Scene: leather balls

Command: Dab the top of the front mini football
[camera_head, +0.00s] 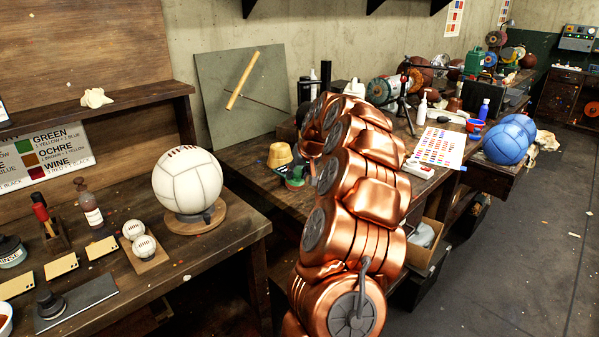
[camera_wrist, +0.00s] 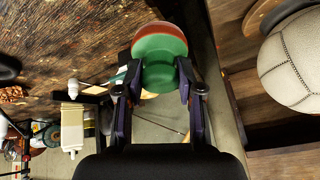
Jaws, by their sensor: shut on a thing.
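Two small white mini footballs sit on a wooden board (camera_head: 158,260) on the left bench in the head view. The front mini football (camera_head: 144,246) is nearer the camera, and the other mini football (camera_head: 133,229) is just behind it. Neither can be made out in the wrist view. My gripper (camera_wrist: 158,88) is shut on a round green piece (camera_wrist: 160,58) with a reddish rim behind it. In the head view my copper arm stands right of the bench, away from the mini footballs, and the gripper is mostly hidden.
A large white ball (camera_head: 187,181) stands on a round wooden base behind the mini footballs; it also shows in the wrist view (camera_wrist: 293,62). A bottle (camera_head: 90,212), a red-handled tool (camera_head: 40,208) and a dark knob on a grey slab (camera_head: 80,303) are nearby.

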